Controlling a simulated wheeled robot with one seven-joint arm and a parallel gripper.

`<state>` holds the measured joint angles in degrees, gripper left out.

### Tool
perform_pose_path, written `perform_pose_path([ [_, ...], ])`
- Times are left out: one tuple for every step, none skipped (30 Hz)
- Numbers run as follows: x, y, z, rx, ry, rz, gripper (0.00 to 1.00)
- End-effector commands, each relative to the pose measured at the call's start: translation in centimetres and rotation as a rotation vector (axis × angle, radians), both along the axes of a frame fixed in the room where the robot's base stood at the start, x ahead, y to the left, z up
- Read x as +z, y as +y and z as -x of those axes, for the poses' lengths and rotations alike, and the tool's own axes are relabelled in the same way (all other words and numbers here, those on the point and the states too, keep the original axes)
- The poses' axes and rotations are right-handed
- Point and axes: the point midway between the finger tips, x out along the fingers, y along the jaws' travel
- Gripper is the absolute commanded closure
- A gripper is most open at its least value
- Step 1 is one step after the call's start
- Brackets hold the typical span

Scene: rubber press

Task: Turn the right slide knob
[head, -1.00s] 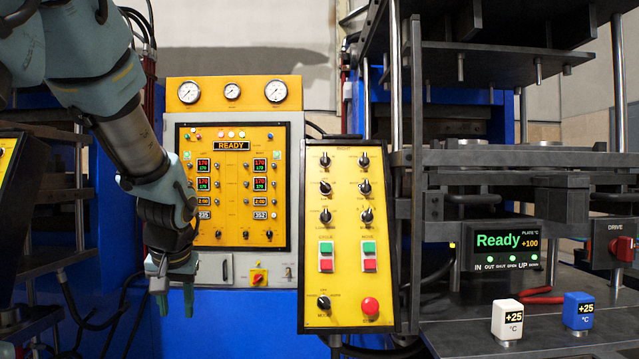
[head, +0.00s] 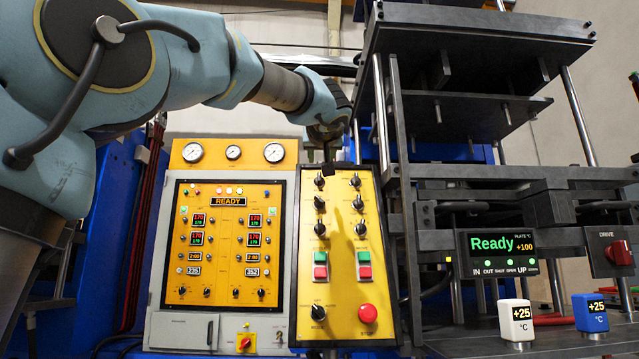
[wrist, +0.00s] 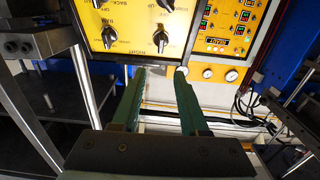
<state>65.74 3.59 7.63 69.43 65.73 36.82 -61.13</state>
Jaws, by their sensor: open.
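The tilted yellow control panel (head: 338,262) carries two columns of black knobs. Its top row has a left knob (head: 320,181) and a right knob (head: 355,181). In the wrist view the panel is upside down; "RIGHT" is lettered at its edge between a knob (wrist: 109,37) and another knob (wrist: 160,38). I cannot tell from the small lettering which is the right slide knob. My gripper (head: 330,165) is at the panel's top edge. In the wrist view its green fingers (wrist: 160,72) are apart and empty, short of the knobs, touching none that I can see.
Below the knobs are green and red buttons and a red stop button (head: 368,313). A yellow gauge cabinet (head: 225,240) stands left. The dark press frame (head: 460,190) rises close on the right. White (head: 515,320) and blue (head: 590,313) temperature blocks stand at lower right.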

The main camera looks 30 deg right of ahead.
Motion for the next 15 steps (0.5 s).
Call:
perform_pose_path([
  [0.2,-0.2,-0.5,0.002,0.000,-0.001,0.56],
  [0.3,-0.4,-0.9,0.002,0.001,-0.002,0.56],
  [0.3,-0.6,-1.4,0.002,0.001,-0.002,0.56],
  [0.2,-0.8,-1.9,0.003,0.002,-0.003,0.56],
  [0.2,-1.0,-2.4,0.004,0.003,-0.003,0.56],
  [0.3,-1.4,-3.1,0.004,0.001,-0.004,0.56],
  [0.3,-1.6,-3.7,0.003,0.002,-0.004,0.56],
  [0.3,-1.9,-4.2,0.003,0.003,-0.003,0.56],
  [0.3,-2.2,-4.9,0.003,0.003,-0.005,0.56],
  [0.3,-2.4,-5.4,0.003,0.003,-0.003,0.56],
  [0.4,-2.6,-5.9,0.003,0.002,-0.004,0.56],
  [0.3,-3.0,-6.5,0.002,0.002,-0.004,0.56],
  [0.3,-3.1,-7.0,0.002,0.003,-0.003,0.56],
  [0.3,-3.3,-7.4,0.002,0.003,-0.003,0.56],
  [0.3,-3.6,-7.9,0.002,0.003,-0.003,0.56],
])
